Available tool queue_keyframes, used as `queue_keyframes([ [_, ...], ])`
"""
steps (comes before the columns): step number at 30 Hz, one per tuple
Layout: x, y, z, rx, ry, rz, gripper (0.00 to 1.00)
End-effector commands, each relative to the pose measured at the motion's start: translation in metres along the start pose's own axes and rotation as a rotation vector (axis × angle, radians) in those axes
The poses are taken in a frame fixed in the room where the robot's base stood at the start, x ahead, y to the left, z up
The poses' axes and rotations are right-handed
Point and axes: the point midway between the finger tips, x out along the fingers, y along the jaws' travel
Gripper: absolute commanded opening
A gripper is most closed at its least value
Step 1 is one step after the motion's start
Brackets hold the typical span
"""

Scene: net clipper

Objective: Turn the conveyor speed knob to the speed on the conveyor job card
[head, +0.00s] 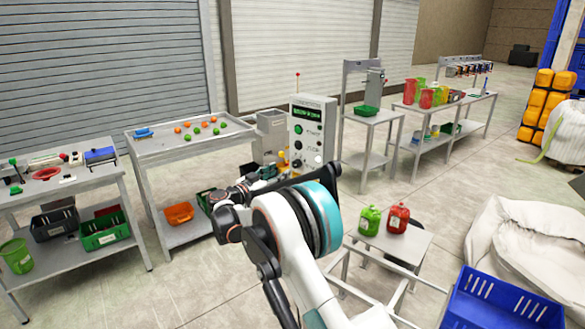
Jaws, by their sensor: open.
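A light grey control cabinet (312,125) stands upright behind my arm, near the middle of the head view. Its front has a dark display with green text (307,112), too small to read, and green buttons (300,129). Small round controls show lower on its face, and I cannot tell which is the speed knob. My arm hides the cabinet's bottom. My gripper (282,178) shows as dark parts beyond the white and teal joint, open, in front of the cabinet; its fingertips are hard to make out. I cannot make out the conveyor job card.
A grey table (184,143) with orange and green balls stands left of the cabinet. A cluttered workbench (75,183) is at far left. A small stand (412,243) with a green and a red jug is at right, near a blue crate (500,300). Floor between the tables is clear.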

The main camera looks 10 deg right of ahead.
Motion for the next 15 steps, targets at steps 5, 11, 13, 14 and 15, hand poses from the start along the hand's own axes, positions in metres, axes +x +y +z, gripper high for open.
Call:
queue_keyframes([
  [5, 0.037, 0.001, 0.001, 0.0, 0.0, 0.002, 0.47],
  [11, 0.069, 0.001, 0.001, -0.001, -0.001, 0.001, 0.47],
  [13, 0.077, 0.0, 0.001, -0.001, -0.001, 0.001, 0.47],
  [14, 0.079, 0.0, 0.001, -0.001, -0.001, 0.001, 0.47],
  [15, 0.083, 0.0, 0.001, -0.001, -0.001, 0.001, 0.47],
])
